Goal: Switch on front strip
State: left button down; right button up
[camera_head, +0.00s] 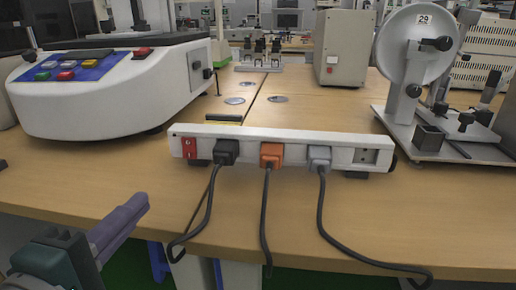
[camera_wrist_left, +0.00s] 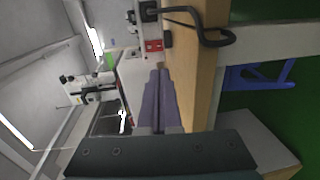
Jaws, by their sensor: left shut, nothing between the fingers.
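The front strip (camera_head: 340,155) is a white power strip standing along the front part of the wooden bench in the head view. Its red rocker switch (camera_head: 189,148) is at the left end. The switch also shows in the left wrist view (camera_wrist_left: 154,46), beyond the fingertips. A black plug, an orange plug and a grey plug sit in the strip. My left gripper (camera_head: 140,203) is shut and empty, with purple fingers, in front of and to the left of the switch and apart from it. It also shows in the left wrist view (camera_wrist_left: 159,72). My right gripper is not in view.
A white machine with coloured buttons (camera_head: 110,90) stands at the left. A white wheel-shaped tester (camera_head: 415,60) stands at the right. Dark cables (camera_head: 265,215) hang from the plugs over the front edge. Bare bench (camera_head: 100,185) lies left of the strip.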

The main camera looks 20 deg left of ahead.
aim_at(189, 156)
pick_arm(q)
jog(key=b+x, duration=0.1)
jog(key=x, duration=1.3)
jog(key=shift+d, duration=0.1)
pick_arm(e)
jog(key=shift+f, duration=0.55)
